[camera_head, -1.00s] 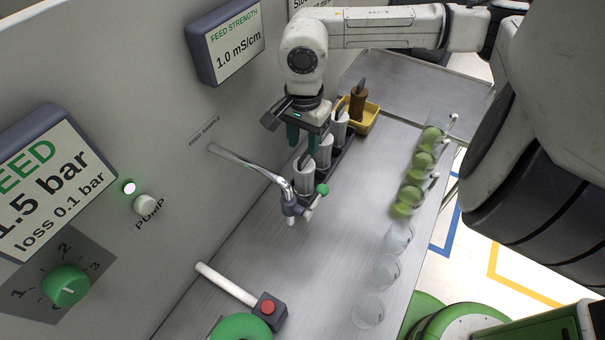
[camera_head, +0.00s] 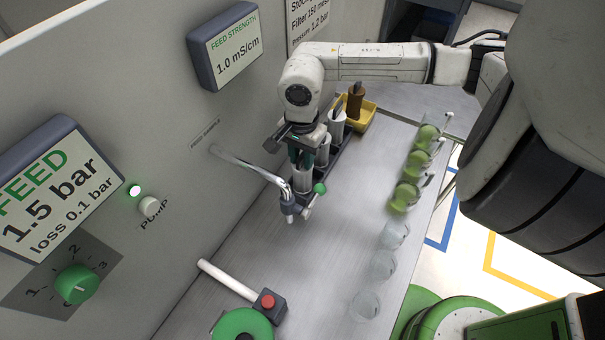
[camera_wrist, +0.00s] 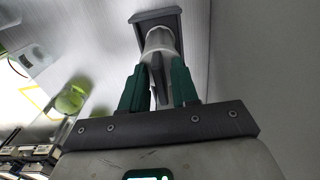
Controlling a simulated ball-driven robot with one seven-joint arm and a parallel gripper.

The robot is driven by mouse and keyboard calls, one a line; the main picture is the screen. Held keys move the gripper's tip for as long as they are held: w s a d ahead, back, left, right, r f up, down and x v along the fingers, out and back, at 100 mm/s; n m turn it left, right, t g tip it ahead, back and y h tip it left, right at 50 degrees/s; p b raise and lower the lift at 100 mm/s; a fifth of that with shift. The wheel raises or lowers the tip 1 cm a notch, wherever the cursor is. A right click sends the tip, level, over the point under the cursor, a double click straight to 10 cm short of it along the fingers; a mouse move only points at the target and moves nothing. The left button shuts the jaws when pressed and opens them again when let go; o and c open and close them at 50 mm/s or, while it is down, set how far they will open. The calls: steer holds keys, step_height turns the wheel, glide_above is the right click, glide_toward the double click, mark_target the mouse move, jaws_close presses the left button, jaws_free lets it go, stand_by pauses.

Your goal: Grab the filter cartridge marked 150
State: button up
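Several white filter cartridges with dark tabs on top stand in a dark rack: the nearest one (camera_head: 303,181), the middle one (camera_head: 322,150) and the far one (camera_head: 337,124). I cannot read a 150 mark on any of them. My gripper (camera_head: 302,158) points down over the nearest cartridge. In the wrist view its two green fingers (camera_wrist: 159,80) stand apart on either side of that cartridge's grey tab, with gaps visible. The white cartridge top (camera_wrist: 160,42) sits beyond the fingertips, in its rack (camera_wrist: 172,17).
A metal sample tap (camera_head: 290,199) with a green knob is just in front of the rack. A yellow bin (camera_head: 369,115) holding a brown cartridge (camera_head: 355,97) is behind it. Clear cups (camera_head: 383,264) and green-filled ones (camera_head: 404,197) line the right edge. The mid-counter is clear.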

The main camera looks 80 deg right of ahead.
jaws_close()
